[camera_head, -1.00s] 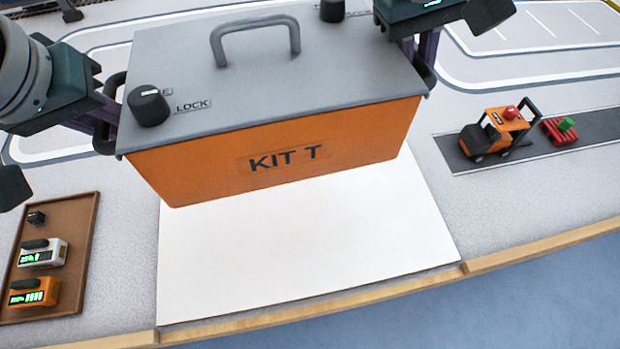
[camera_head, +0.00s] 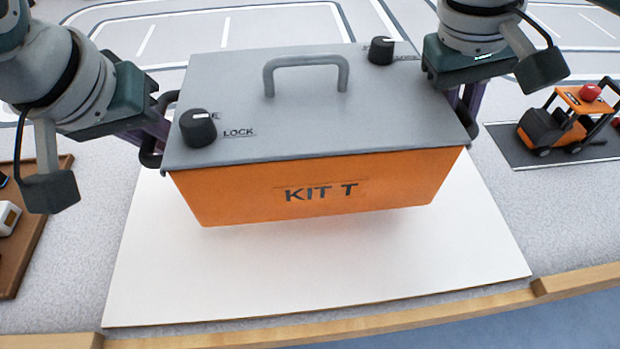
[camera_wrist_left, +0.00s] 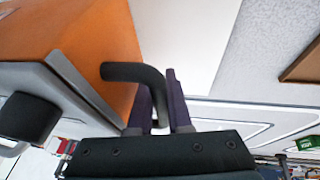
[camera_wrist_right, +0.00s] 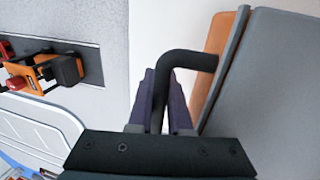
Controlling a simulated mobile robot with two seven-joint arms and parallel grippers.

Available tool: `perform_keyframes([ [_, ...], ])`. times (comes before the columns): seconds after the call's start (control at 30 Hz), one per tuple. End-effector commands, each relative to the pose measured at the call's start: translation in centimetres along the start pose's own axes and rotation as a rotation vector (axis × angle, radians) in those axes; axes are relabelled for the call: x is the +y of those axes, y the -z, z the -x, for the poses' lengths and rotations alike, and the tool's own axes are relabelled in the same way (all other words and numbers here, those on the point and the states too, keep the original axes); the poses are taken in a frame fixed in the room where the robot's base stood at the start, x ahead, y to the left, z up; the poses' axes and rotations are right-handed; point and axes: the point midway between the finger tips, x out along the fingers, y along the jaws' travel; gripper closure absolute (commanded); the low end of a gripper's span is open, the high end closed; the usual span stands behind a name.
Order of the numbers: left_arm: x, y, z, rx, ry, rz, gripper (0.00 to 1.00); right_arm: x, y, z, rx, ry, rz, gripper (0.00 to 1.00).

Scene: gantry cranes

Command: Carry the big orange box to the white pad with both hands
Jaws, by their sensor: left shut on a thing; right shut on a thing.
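My left gripper (camera_head: 152,140) is shut on the box's black left side handle, also in the left wrist view (camera_wrist_left: 158,105). My right gripper (camera_head: 466,110) is shut on the black right side handle, also in the right wrist view (camera_wrist_right: 165,95).
A toy forklift (camera_head: 560,125) stands on a dark strip at the right. A brown tray (camera_head: 35,235) lies at the left edge. A wooden rim (camera_head: 400,322) runs along the table's front. The pad's front part is bare.

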Motion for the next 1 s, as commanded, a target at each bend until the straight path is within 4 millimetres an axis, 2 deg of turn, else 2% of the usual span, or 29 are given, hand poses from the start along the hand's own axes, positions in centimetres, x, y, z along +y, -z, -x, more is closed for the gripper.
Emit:
perform_keyframes([
  [0.47,0.0,-0.1,-0.4,0.004,-0.003,-0.001,1.0,-0.2,0.1,-0.4,0.002,0.002,0.001,1.0],
  [1.0,-0.6,-1.4,-3.7,0.003,-0.003,-0.001,1.0,-1.0,0.1,-4.0,0.003,0.002,0.001,1.0],
])
